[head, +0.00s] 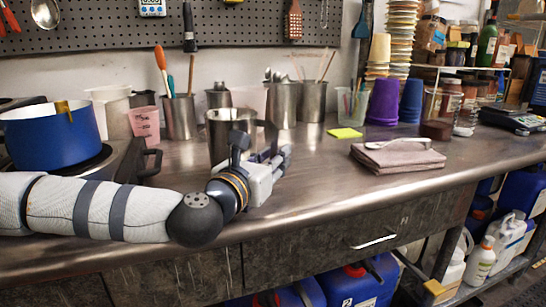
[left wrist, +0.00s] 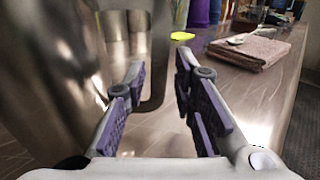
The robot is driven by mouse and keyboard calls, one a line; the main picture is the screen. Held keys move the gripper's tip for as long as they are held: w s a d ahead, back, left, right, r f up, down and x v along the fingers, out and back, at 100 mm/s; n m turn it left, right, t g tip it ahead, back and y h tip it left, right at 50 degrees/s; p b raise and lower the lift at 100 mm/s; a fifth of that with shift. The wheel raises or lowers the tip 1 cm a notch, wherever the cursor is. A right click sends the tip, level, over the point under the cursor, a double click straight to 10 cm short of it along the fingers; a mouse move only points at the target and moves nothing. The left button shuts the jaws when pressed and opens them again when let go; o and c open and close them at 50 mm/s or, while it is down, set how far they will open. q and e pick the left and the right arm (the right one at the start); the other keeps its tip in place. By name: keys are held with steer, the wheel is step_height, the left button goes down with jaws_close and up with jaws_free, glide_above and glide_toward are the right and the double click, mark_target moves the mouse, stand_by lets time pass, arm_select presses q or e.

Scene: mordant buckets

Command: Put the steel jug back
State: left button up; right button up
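The steel jug (head: 222,128) stands upright on the steel worktop, left of the middle of the head view. In the left wrist view its shiny body (left wrist: 50,75) fills the left side, and its handle (left wrist: 161,55) hangs as a vertical bar at the middle. My left gripper (head: 264,150) is low over the worktop at the jug's right side. Its two purple-padded fingers (left wrist: 160,78) are spread apart, with the handle showing in the gap between them. I cannot tell whether either finger touches the handle. My right gripper is in neither view.
A blue pot (head: 50,135) sits on the hotplate at left. Steel containers with utensils (head: 180,117) and a pink measuring cup (head: 145,124) stand behind. A yellow note (head: 344,133) and a folded brown cloth (head: 398,157) lie to the right. The worktop between jug and cloth is clear.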

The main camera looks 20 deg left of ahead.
arm_select(q)
steer(key=shift+r, duration=0.25)
steer(key=s, duration=0.4)
steer(key=s+a, duration=0.1)
steer(key=s, duration=0.3)
steer(key=s+a, duration=0.1)
steer(key=s, duration=0.2)
steer(key=shift+s+a, duration=0.2)
steer(key=shift+s, duration=0.2)
